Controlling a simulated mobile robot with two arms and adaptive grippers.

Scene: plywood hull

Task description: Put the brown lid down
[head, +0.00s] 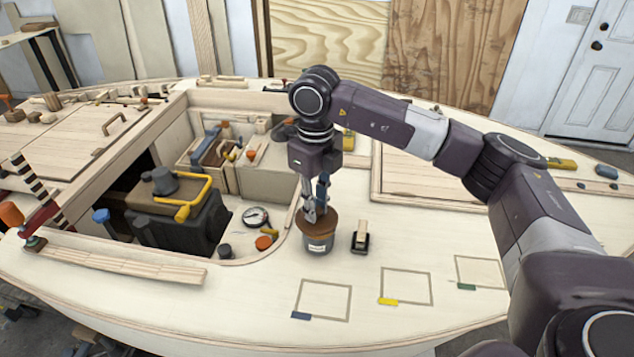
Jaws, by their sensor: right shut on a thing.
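The brown lid (317,225) is a round disc on top of a small grey pot (319,246) on the pale plywood deck, just right of the cockpit opening. My right gripper (316,212) comes down from above and is shut on the brown lid. The lid looks level and at the pot's rim; I cannot tell whether it rests on it or is held slightly above. The fingertips hide part of the lid's top. My left gripper is not in view.
A small dark block with a wooden handle (361,237) stands just right of the pot. Three outlined squares with blue, yellow and green tabs (405,287) lie on clear deck in front. Left is the open cockpit with a dark engine (180,215) and a gauge (255,217).

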